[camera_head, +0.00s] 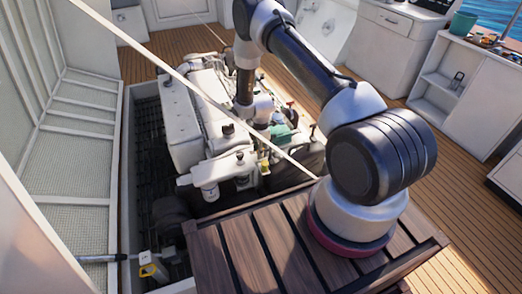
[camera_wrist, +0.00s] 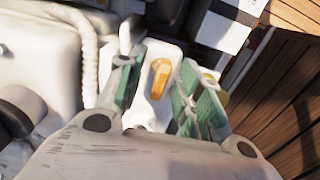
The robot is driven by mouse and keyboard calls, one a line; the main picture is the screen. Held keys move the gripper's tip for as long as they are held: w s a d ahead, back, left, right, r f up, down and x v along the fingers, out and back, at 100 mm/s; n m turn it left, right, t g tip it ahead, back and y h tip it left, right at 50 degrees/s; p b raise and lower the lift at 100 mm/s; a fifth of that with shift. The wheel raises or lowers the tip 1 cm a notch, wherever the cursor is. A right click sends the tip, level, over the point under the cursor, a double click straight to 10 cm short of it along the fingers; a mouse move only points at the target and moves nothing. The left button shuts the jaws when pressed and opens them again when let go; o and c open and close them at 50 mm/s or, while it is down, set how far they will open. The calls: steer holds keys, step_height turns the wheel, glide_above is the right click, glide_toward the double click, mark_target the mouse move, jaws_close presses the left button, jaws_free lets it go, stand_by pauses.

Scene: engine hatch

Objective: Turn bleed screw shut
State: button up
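An orange-yellow screw head (camera_wrist: 160,78), which I take for the bleed screw, stands on a white engine part (camera_wrist: 152,110) in the wrist view. My gripper (camera_wrist: 163,64) is open, with a green-padded finger on each side of the screw head. Gaps show between the head and both pads, wider on the right. I cannot tell how far the fingertips reach down beside it. In the head view my gripper is at the front of the white engine (camera_head: 187,130), and a small yellow part (camera_head: 264,168) shows just below it.
The engine sits in an open floor hatch with a pale rim (camera_head: 124,190). A dark wooden slatted platform (camera_head: 245,250) lies at the front. A thin pale bar (camera_head: 190,80) crosses the head view. A black round part (camera_wrist: 22,108) is at left in the wrist view.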

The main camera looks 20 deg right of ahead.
jaws_close()
steer(key=shift+m, duration=0.4)
steer(key=m, duration=0.8)
steer(key=shift+m, duration=0.3)
steer(key=m, duration=0.4)
steer(key=shift+m, duration=2.2)
